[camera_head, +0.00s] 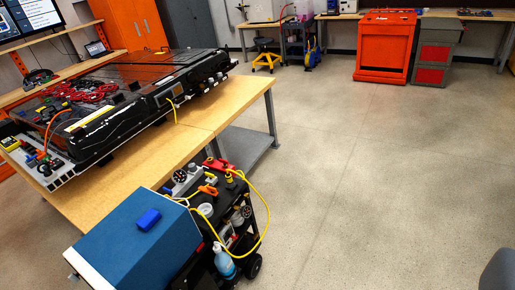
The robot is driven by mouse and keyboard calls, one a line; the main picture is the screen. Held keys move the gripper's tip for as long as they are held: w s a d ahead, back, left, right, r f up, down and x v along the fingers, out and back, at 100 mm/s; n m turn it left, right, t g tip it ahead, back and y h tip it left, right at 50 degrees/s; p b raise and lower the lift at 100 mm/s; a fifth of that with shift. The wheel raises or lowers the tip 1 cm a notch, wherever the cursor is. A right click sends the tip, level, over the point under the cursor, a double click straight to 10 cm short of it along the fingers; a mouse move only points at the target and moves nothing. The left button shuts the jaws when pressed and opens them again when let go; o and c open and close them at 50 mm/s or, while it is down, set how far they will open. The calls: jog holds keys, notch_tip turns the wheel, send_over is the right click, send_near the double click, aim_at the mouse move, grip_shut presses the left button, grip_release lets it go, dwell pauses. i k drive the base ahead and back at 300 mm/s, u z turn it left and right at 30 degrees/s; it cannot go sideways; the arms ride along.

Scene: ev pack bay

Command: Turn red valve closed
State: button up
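A small red part (218,164) shows on top of the black wheeled cart (250,232), at its far end, in the lower middle of the view. An orange-red handle-like part (208,190) sits nearer on the same cart. Both are too small to tell which is the red valve or how it is turned. A round pale gauge-like part (205,210) and a yellow hose (262,228) are beside them. My gripper is not in view.
A blue box (140,238) stands at the cart's near left. A wooden workbench (195,125) with a black battery pack (150,105) is behind it. An orange cabinet (383,50) stands at the back. The floor right of the cart is clear.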

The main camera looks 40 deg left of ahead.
aim_at(224, 162)
jog(key=i, duration=1.3)
jog(key=u, duration=0.55)
jog(key=i, duration=1.2)
jog(key=u, duration=1.3)
jog(key=i, duration=1.1)
jog(key=u, duration=0.7)
